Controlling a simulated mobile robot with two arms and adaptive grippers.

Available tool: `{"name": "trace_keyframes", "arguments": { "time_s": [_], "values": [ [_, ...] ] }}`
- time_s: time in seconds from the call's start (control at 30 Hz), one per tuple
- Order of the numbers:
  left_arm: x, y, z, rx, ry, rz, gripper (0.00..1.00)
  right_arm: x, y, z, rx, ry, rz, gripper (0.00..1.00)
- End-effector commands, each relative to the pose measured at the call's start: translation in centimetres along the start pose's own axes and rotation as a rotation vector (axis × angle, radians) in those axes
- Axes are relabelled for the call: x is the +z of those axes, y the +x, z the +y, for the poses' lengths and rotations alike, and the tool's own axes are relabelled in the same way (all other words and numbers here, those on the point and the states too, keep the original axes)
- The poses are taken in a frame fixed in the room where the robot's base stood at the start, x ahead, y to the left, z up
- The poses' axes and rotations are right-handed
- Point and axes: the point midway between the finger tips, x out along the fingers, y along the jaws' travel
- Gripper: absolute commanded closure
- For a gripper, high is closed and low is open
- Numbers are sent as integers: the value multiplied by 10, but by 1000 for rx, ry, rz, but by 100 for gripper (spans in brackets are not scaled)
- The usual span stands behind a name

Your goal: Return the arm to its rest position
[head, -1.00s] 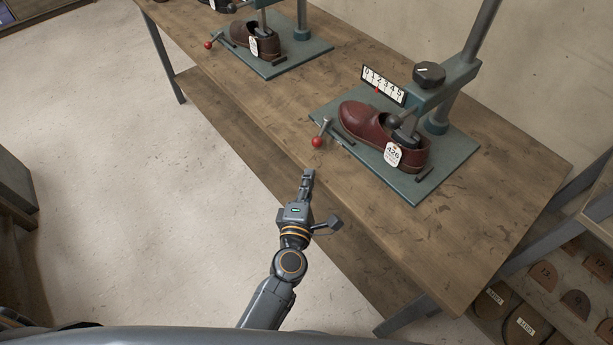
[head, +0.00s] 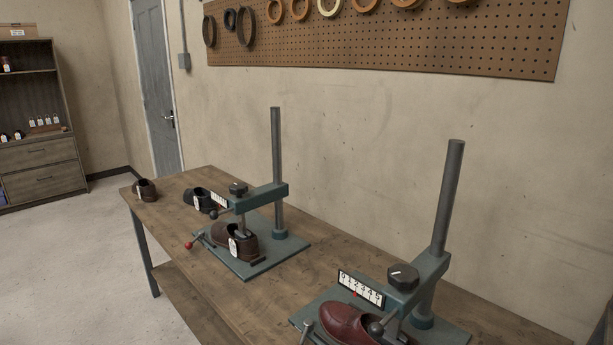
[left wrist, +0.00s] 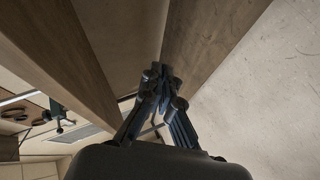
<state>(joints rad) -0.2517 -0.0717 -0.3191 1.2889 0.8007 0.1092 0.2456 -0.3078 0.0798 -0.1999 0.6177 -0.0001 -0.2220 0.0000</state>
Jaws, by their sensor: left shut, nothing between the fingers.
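My left gripper (left wrist: 160,78) shows in the left wrist view. Its dark fingers are together with nothing between them. Wooden boards (left wrist: 220,35) show around and beyond the fingers, and I cannot tell how far off they are. No arm or gripper of mine shows in the head view. My right gripper is in neither view.
A wooden workbench (head: 180,240) runs along the wall. It bears two teal clamp stands, one with a brown shoe (head: 228,240), the nearer with a red-brown shoe (head: 345,325). More shoes stand at its far end. Open floor (head: 90,260) lies left of it.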

Motion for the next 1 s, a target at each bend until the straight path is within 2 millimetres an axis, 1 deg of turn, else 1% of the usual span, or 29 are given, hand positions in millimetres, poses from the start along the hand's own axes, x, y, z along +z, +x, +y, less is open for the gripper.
{"name": "trace_keyframes", "arguments": {
  "time_s": [0.03, 0.07, 0.1, 0.17, 0.2, 0.27, 0.3, 0.37, 0.4, 0.47, 0.5, 0.6, 0.7, 0.73, 0.83, 1.0],
  "values": [
    [14, -7, -41, -69, 101, -55, 100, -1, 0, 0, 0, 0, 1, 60],
    [21, -12, -62, -105, 160, -88, 100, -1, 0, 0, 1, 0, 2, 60],
    [31, -21, -90, -151, 234, -135, 100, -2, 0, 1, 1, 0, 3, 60],
    [43, -36, -132, -220, 343, -206, 100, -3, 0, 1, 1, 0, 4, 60],
    [50, -48, -160, -264, 411, -257, 100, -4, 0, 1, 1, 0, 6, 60],
    [60, -68, -200, -327, 510, -336, 100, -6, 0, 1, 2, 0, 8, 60],
    [64, -84, -226, -368, 574, -390, 100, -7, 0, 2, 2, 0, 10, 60],
    [70, -109, -264, -428, 663, -475, 100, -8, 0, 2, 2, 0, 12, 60],
    [73, -128, -288, -465, 721, -534, 100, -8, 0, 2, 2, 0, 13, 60],
    [76, -155, -319, -516, 796, -616, 100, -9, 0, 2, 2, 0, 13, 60],
    [77, -172, -337, -544, 840, -667, 100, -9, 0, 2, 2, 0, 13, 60],
    [77, -210, -372, -600, 929, -778, 100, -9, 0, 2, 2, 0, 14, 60],
    [76, -235, -392, -633, 983, -850, 100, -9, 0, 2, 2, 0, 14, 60],
    [76, -240, -396, -640, 993, -865, 100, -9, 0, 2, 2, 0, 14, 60],
    [75, -248, -402, -650, 1012, -890, 100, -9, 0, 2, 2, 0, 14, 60],
    [75, -248, -402, -650, 1012, -890, 100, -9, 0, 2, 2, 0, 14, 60]
  ]
}}
